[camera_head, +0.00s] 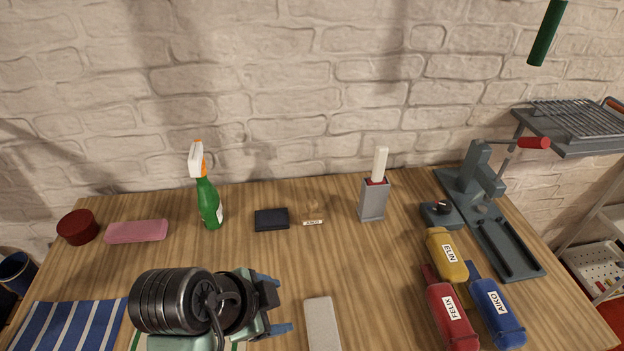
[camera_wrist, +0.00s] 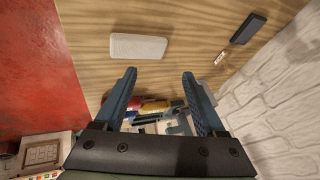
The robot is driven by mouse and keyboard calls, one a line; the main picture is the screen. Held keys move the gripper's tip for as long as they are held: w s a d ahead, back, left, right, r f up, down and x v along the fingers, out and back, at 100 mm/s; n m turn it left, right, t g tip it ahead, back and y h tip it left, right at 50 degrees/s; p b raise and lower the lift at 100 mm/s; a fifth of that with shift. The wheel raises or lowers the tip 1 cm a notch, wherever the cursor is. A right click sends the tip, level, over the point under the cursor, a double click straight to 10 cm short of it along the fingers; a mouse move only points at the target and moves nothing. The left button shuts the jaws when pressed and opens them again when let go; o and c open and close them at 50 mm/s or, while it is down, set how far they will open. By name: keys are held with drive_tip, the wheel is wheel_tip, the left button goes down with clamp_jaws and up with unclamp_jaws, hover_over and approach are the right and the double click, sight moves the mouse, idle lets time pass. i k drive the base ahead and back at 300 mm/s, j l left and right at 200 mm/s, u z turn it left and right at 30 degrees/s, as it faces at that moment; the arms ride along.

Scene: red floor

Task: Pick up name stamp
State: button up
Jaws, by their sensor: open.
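The name stamp (camera_head: 313,215), a small wooden piece with a white lettered label on its front, stands at the back of the wooden table, just right of a flat black pad (camera_head: 271,219). In the wrist view the stamp (camera_wrist: 220,57) is small, at the upper right beside the black pad (camera_wrist: 248,28). My gripper (camera_head: 280,304) is over the front of the table, nearer the front and left of the stamp. Its blue fingers (camera_wrist: 159,75) are apart with nothing between them.
A whitish block (camera_head: 322,325) lies right of my gripper. A green spray bottle (camera_head: 208,200) stands left of the pad, and a grey holder (camera_head: 373,200) right of the stamp. Labelled yellow (camera_head: 446,256), red (camera_head: 450,318) and blue (camera_head: 497,315) bottles lie at the right.

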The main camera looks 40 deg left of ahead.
sight(311, 217)
drive_tip(key=i+j, duration=0.8)
